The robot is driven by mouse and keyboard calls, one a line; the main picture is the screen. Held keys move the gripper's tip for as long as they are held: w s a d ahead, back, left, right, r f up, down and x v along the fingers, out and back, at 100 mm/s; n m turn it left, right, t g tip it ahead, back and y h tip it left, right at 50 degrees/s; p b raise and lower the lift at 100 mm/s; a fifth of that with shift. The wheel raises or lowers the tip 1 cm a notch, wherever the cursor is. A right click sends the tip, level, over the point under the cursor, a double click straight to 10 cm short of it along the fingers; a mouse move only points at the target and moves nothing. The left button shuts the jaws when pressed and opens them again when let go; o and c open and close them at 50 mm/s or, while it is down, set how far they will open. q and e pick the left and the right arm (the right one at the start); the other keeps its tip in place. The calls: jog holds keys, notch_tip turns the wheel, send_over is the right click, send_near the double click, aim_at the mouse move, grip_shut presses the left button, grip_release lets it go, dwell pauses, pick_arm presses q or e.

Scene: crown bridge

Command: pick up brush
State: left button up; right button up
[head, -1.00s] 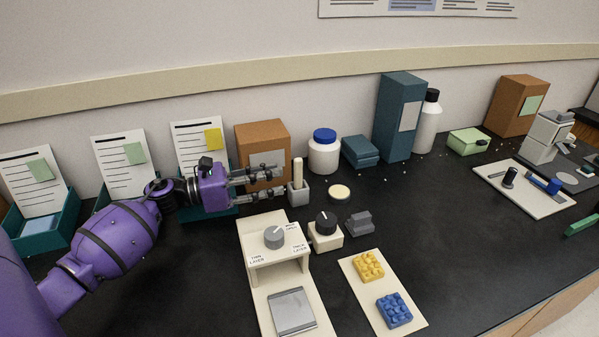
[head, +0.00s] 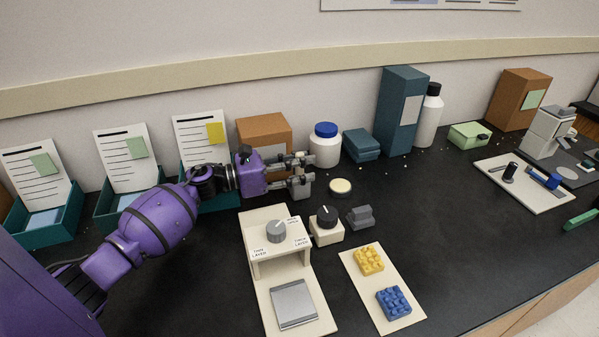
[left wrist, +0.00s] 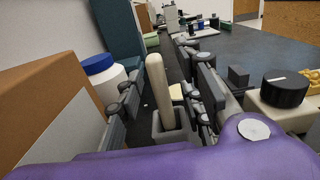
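The brush shows as an upright pale wooden handle (left wrist: 157,80) in the left wrist view, standing in a small grey holder (left wrist: 170,128). My left gripper (left wrist: 165,98) is open, with one finger on each side of the handle and space visible beside it; I see no grip on it. In the head view my left gripper (head: 301,173) reaches right across the holder's place, and its fingers largely hide the brush and the holder. The brush's lower end is hidden in the holder. My right gripper is not in view.
A brown box (head: 264,131) stands close behind the left gripper, with a blue-lidded white jar (head: 325,151) to its right. A round cream dish (head: 340,187) lies right of the fingertips.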

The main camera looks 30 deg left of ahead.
pick_arm(q)
grip_shut()
jog(key=shift+r, duration=0.1)
notch_tip(320, 180, up, 10)
jog(key=shift+f, duration=0.1)
dwell(0.4)
